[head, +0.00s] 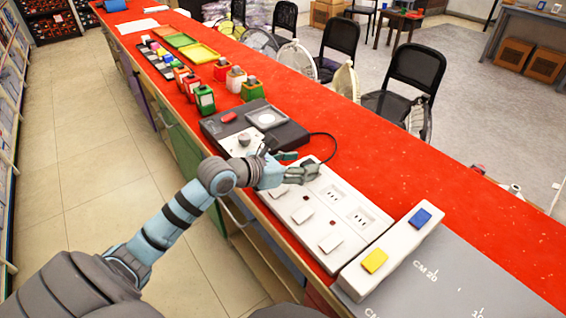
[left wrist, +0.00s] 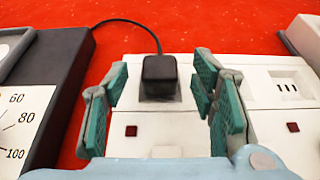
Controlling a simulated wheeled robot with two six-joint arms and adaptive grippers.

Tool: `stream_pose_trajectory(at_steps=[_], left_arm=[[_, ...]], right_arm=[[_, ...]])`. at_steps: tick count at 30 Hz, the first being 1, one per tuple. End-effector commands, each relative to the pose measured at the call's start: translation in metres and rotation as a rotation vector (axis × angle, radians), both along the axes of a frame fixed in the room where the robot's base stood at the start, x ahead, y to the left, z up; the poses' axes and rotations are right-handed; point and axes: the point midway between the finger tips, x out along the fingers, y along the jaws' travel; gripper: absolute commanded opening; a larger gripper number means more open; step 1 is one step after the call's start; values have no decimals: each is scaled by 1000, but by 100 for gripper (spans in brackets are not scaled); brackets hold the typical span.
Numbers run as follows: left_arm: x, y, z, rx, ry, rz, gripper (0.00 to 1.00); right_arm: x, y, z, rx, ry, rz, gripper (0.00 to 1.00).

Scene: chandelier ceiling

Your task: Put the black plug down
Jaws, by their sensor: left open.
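The black plug (left wrist: 160,72) is a small black block with a black cable rising from its back. It sits on the white socket strip (head: 345,222), at the strip's far-left socket position; I cannot tell if its pins are in the socket. My left gripper (head: 303,166) is over that end of the strip and hides most of the plug in the head view. In the left wrist view its green-padded fingers (left wrist: 160,88) are spread, one set on each side of the plug, with gaps between. My right gripper is not in view.
A black device with a dial (head: 250,128), joined to the cable, stands beyond the strip. A white box with blue and yellow buttons (head: 392,250) stands at its near end. Several coloured bottles (head: 204,98) stand farther back. The red counter (head: 440,185) is clear right of the strip.

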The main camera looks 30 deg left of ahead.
Motion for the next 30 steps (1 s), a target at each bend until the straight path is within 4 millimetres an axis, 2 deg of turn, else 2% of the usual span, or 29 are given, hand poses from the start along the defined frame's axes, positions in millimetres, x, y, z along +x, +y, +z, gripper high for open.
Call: stream_pose_trajectory(at_steps=[3,6,9,26,28,30], left_arm=[[-30,11,15,13,6,-2,52],[-48,17,24,9,7,-4,52],[-59,21,29,5,5,2,52],[-63,22,28,0,0,-1,52],[-64,17,29,-28,-3,-8,52],[-69,-1,36,-142,-20,-33,52]], right_arm=[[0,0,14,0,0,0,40],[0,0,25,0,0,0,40],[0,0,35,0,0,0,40],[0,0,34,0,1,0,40],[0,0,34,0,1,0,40],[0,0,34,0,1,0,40]])
